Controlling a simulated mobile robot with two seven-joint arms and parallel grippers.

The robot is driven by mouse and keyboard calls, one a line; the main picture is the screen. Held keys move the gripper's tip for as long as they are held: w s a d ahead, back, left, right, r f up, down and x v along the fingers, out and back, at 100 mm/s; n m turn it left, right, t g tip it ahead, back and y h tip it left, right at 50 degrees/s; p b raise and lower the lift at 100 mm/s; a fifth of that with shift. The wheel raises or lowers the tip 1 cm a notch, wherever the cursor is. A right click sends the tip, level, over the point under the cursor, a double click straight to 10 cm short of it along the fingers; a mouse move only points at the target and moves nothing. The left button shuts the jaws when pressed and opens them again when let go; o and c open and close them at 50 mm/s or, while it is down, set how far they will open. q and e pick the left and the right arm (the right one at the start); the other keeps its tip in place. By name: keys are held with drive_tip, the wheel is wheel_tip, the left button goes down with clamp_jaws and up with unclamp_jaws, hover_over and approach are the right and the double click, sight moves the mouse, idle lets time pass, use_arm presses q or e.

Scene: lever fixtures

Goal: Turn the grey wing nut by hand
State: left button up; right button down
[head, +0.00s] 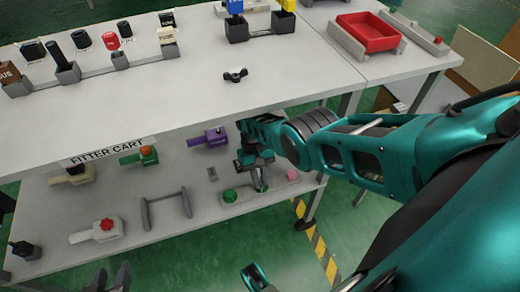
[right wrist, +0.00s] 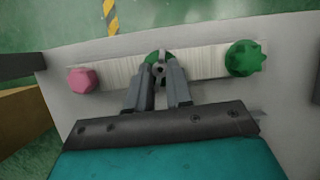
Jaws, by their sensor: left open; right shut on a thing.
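The grey wing nut (right wrist: 159,70) is at the middle of a light plate (right wrist: 205,62) on the cart's lower shelf, with green showing around it; most of it is hidden by the fingers. My right gripper (right wrist: 158,76) is shut on it from above. In the head view my right gripper (head: 254,172) reaches down over the lower shelf, and the nut is hidden there. My left gripper (head: 110,278) is open and empty at the bottom left, in front of the cart.
A pink knob (right wrist: 82,79) and a green star knob (right wrist: 246,57) flank the nut on the plate. The upper shelf (head: 290,80) hangs over my right forearm; a dark wing-shaped piece (head: 235,75) lies on it. A purple fixture (head: 208,138) and a grey bar handle (head: 166,208) are nearby.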

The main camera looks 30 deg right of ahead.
idle(0.6)
drive_tip(key=c, duration=1)
unclamp_jaws()
drive_tip(key=shift+c, duration=0.2)
